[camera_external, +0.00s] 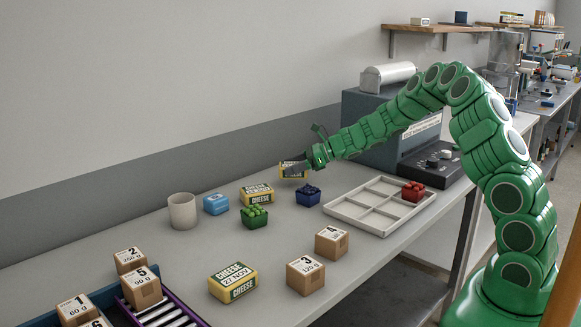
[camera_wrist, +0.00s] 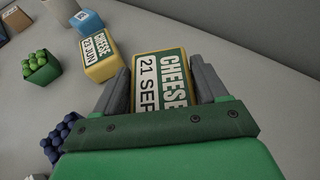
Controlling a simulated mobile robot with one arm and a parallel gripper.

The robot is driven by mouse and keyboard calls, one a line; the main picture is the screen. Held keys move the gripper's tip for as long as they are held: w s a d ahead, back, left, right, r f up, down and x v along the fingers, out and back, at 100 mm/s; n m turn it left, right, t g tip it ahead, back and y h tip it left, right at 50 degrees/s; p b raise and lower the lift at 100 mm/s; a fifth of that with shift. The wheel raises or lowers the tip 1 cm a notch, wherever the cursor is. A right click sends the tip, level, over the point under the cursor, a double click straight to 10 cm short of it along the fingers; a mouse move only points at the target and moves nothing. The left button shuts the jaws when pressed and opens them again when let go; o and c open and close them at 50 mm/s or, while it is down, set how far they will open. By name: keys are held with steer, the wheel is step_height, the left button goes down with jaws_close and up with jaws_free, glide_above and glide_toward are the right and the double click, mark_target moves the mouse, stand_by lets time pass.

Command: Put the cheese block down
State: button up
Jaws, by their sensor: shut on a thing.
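My gripper (camera_external: 293,169) is shut on a yellow cheese block with a green and white label. In the wrist view the held cheese block (camera_wrist: 162,88) sits between my two grey fingers, and its label reads "CHEESE 21 SEP". In the external view the held cheese block (camera_external: 290,171) is near the back of the table, beyond the blue berry basket; whether it touches the table I cannot tell. A third cheese block (camera_external: 233,281) lies near the front.
A blue berry basket (camera_external: 308,196) and a green basket (camera_external: 254,216) stand close to my gripper. A white compartment tray (camera_external: 350,212) holds a red basket (camera_external: 413,191). A blue block (camera_external: 216,204), a cup (camera_external: 182,211) and boxes (camera_external: 305,274) stand around. The table's middle is clear.

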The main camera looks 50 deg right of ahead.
steer(key=shift+f, duration=1.6)
steer(key=o, duration=1.2)
steer(key=shift+f, duration=0.1)
